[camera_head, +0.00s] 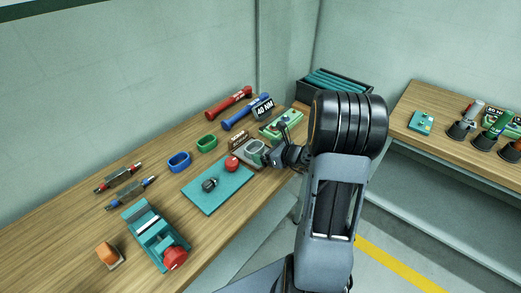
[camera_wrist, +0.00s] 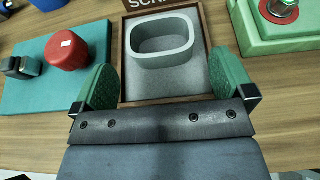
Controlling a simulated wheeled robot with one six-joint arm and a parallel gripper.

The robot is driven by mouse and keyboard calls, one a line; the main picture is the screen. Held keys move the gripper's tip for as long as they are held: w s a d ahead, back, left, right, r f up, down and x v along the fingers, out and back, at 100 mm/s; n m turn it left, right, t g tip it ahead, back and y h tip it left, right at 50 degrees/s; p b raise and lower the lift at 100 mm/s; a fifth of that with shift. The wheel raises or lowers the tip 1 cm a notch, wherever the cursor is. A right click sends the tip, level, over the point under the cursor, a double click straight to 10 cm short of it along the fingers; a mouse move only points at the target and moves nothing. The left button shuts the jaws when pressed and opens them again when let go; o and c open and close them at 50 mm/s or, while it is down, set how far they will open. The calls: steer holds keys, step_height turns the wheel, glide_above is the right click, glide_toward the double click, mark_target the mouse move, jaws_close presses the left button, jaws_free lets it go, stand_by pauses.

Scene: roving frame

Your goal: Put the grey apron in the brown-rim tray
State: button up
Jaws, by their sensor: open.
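The grey apron (camera_wrist: 162,62), a rounded open ring, sits upright inside the brown-rim tray (camera_wrist: 124,50), on its grey floor and toward the far side. It also shows in the head view (camera_head: 255,148), partly covered by my gripper. My gripper (camera_wrist: 165,77) is open, with one green finger pad on the left and one on the right of the apron's near side. Gaps show between the pads and the apron, so it is not gripped. In the head view my gripper (camera_head: 264,153) is over the tray's right part and hides some of its rim (camera_head: 240,160).
A teal mat (camera_head: 215,195) with a red knob (camera_head: 232,164) lies left of the tray; a green box (camera_head: 283,122) stands right. Blue (camera_head: 179,162) and green (camera_head: 206,142) rings, torque tools and a teal vise (camera_head: 155,238) occupy the bench. A sign (camera_head: 238,139) stands behind the tray.

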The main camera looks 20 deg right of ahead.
steer(key=v, duration=0.7)
steer(key=shift+d, duration=0.15)
steer(key=shift+s+r, duration=0.15)
steer(key=shift+s, duration=0.15)
steer(key=s+a+r+n+g+y, duration=0.1)
steer(key=s+a+n+g, duration=0.25)
steer(key=a+n, duration=0.4)
steer(key=s+a+r+n+g+y, duration=0.1)
steer(key=s+a+r+n+g, duration=0.15)
steer(key=a+n+g, duration=0.4)
steer(key=s+r+n+h, duration=0.1)
steer(key=s+n+h, duration=0.2)
steer(key=n, duration=0.5)
steer(key=s+a+r+n+t+h, duration=0.1)
steer(key=s+r+n+h, duration=0.1)
steer(key=n, duration=0.7)
steer(key=shift+s+a+h, duration=0.15)
steer(key=shift+s+h, duration=0.55)
steer(key=shift+h, duration=0.5)
steer(key=shift+r, duration=0.15)
